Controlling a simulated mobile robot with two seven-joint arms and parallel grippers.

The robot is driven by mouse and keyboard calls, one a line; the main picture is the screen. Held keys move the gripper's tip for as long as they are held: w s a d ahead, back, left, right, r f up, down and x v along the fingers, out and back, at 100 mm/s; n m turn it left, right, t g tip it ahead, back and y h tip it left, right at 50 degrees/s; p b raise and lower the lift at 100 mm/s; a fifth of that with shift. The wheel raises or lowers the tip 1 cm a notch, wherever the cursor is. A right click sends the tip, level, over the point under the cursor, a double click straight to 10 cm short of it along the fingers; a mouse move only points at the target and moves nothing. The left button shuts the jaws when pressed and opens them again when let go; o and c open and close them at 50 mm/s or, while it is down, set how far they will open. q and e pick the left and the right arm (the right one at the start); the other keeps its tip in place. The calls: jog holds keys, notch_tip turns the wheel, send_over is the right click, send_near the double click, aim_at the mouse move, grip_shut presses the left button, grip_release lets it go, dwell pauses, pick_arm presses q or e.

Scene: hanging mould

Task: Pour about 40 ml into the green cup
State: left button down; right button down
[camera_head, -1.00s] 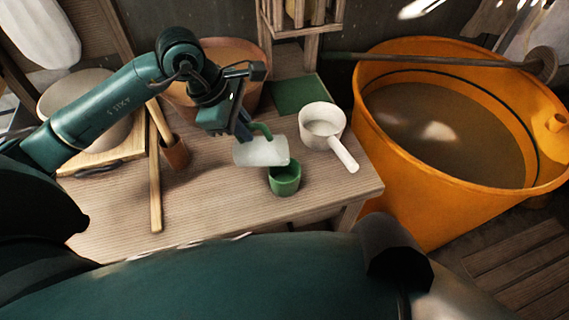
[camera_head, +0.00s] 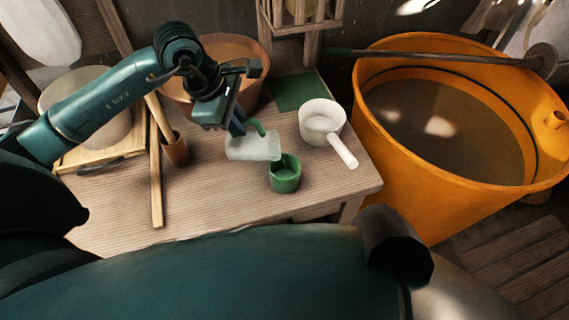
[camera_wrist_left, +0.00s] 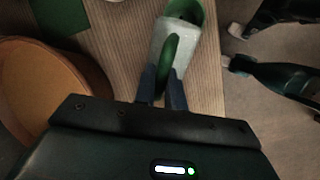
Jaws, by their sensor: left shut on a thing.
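My left gripper (camera_head: 238,128) is shut on the green handle of a pale translucent jug (camera_head: 252,148). In the left wrist view the gripper's fingers (camera_wrist_left: 163,88) close around that handle, with the jug (camera_wrist_left: 165,38) beyond them. The jug is tipped far over, nearly on its side, its mouth pointing right towards the green cup (camera_head: 285,178). The mouth is at the upper left of the cup's rim; I cannot tell whether they touch. The cup stands upright on the wooden table; part of it shows in the wrist view (camera_wrist_left: 186,10). No liquid stream is discernible.
A green mat (camera_head: 300,92), terracotta bowl (camera_head: 238,50) and brown pot of sticks (camera_head: 176,150) are nearby. A large orange tub (camera_head: 400,195) of liquid stands right of the table (camera_head: 220,205).

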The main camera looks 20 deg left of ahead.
dwell(0.6)
pick_arm(q)
jog(key=shift+f+y, duration=0.1)
jog(key=shift+y, duration=0.3)
jog(key=shift+d, duration=0.2)
dwell(0.7)
jog(key=shift+d+y, duration=0.1)
jog(key=shift+y, duration=0.2)
